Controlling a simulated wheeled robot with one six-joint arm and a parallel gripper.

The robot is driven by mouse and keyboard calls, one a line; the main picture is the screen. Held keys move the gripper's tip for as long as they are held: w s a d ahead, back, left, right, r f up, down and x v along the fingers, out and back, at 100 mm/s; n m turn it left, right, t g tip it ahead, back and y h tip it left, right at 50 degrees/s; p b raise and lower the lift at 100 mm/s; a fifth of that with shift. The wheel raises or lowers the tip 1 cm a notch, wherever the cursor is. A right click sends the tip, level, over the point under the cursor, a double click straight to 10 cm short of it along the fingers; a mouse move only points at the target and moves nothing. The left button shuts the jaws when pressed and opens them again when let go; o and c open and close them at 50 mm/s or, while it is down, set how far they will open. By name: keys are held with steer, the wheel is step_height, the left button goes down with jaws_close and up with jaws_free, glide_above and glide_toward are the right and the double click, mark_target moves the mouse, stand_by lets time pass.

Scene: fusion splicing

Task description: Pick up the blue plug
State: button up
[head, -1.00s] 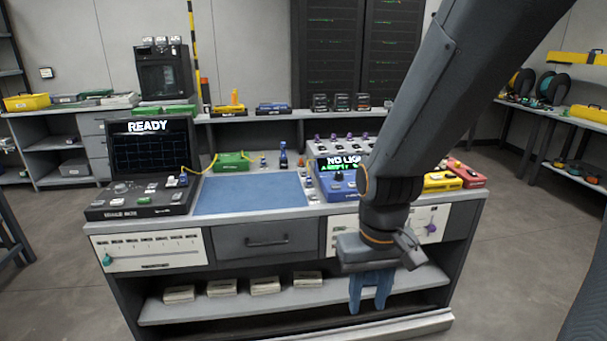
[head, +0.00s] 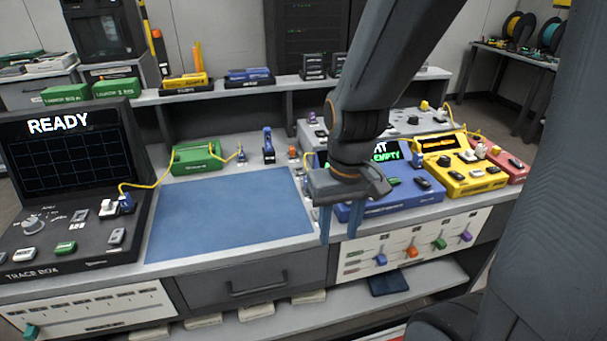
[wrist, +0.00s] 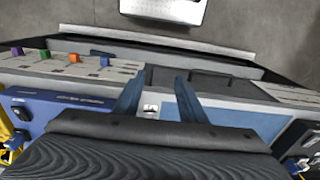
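Small blue plug-like pieces show in the head view. One (head: 126,203) sits on the trace box at the left, beside a white piece and at the end of a yellow cable. Another (head: 241,154) stands behind the blue mat at the other yellow cable's end. I cannot tell for sure which is the blue plug. My gripper (head: 338,222) points down near the counter's front edge, right of the blue mat. Its blue fingers are apart and empty. In the wrist view my gripper (wrist: 157,100) also shows open, with a small white fitting (wrist: 150,109) on the bench beyond the fingers.
The blue mat (head: 230,220) is clear. A green box (head: 197,158) and an upright blue tool (head: 267,148) stand behind it. A blue box (head: 395,200) and a yellow box (head: 463,180) stand to the right. The trace box (head: 75,190) fills the left.

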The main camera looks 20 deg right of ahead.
steer(key=w+r+t+p, duration=0.1)
steer(key=w+t+p, duration=0.1)
steer(key=w+p, duration=0.65)
steer(key=w+r+t+p, duration=0.2)
steer(key=w+p, duration=0.3)
steer(key=w, duration=0.7)
steer(key=b+x, duration=0.1)
steer(key=x, duration=0.1)
steer(key=b+x, duration=0.4)
steer(key=shift+w+d+f, duration=0.1)
steer(key=shift+d+f, duration=0.15)
steer(key=shift+d, duration=0.1)
steer(key=shift+b+x, duration=0.7)
steer(key=shift+x, duration=0.3)
steer(key=shift+r, duration=0.1)
jaws_close()
